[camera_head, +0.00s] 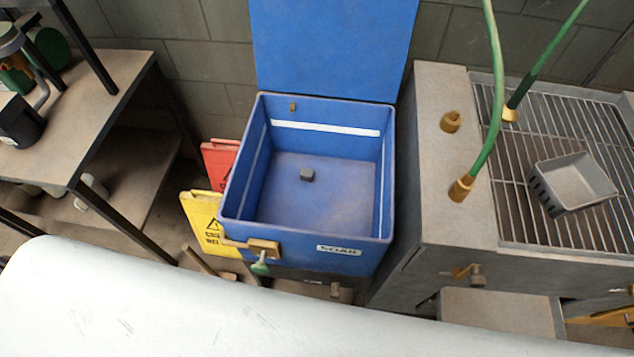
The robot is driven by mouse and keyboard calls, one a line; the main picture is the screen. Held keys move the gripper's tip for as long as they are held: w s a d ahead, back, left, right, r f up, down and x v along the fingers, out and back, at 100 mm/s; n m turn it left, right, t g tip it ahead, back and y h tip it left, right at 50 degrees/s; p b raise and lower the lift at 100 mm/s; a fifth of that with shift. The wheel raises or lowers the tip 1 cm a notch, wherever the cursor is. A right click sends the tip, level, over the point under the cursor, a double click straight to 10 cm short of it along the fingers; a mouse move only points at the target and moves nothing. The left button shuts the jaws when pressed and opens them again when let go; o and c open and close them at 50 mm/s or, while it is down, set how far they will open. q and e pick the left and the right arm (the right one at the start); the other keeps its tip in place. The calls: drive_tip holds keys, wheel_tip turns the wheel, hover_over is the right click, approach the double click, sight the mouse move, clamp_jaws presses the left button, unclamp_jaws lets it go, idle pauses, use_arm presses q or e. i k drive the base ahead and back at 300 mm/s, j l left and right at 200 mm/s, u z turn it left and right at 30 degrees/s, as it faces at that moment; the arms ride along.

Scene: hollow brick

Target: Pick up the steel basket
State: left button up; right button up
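The steel basket (574,184) is a small grey open-topped box with slots in its left side. It sits tilted in the picture on the metal bar grate at the right, which tops a grey wash station. Neither of my grippers shows in the head view, and nothing is seen touching the basket.
A blue open bin (305,249) marked SOAK stands left of the grey station (450,200), its lid up. Green hoses (490,110) hang over the grate (520,150) near the basket. Yellow (205,222) and red (217,160) signs and a shelf table (80,130) stand left.

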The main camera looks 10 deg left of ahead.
sight(569, 184)
drive_tip(key=z, duration=1.3)
